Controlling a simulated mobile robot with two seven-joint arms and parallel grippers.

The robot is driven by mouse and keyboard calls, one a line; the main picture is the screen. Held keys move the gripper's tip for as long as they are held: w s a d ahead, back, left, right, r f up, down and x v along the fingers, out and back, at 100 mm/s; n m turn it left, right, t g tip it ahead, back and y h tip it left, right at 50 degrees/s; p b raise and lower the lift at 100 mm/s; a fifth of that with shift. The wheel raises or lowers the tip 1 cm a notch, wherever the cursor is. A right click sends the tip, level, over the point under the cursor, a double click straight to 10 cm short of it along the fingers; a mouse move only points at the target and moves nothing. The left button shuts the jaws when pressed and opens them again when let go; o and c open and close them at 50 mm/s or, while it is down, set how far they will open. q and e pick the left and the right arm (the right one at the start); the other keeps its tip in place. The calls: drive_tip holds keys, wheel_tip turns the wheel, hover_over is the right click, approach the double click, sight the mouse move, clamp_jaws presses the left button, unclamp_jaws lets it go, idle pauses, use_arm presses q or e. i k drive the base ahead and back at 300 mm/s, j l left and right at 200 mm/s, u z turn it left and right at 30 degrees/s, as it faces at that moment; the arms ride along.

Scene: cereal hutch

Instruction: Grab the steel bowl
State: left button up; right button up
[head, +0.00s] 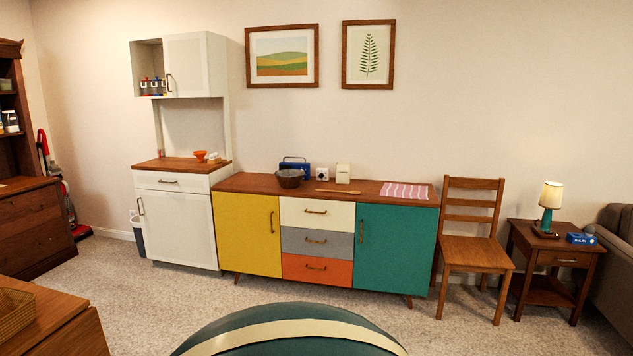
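A dark, brownish bowl (290,178) stands upright on the wooden top of the multicoloured sideboard (247,184), left of the middle. It has a slight sheen, but I cannot tell at this size whether it is steel. No other bowl that looks clearly like steel is in view. A small orange item (200,155), perhaps a bowl or funnel, is on the counter of the white hutch (172,228). Neither of my grippers is in view.
Close to the bowl are a blue radio (296,166), a small white box with a dark dial (322,174), a cream box (343,173) and a wooden utensil (338,191). A pink cloth (405,190) lies further right. A chair (474,252) stands right of the sideboard. Carpet (160,300) is open before the hutch.

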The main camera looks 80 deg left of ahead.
sight(287, 179)
drive_tip(key=u, duration=2.8)
drive_tip(key=z, duration=0.1)
drive_tip(key=i, duration=2.25)
drive_tip(key=i+z, duration=0.1)
drive_tip(key=i, duration=1.05)
drive_tip(key=i+j, duration=0.2)
drive_tip(key=i, duration=0.9)
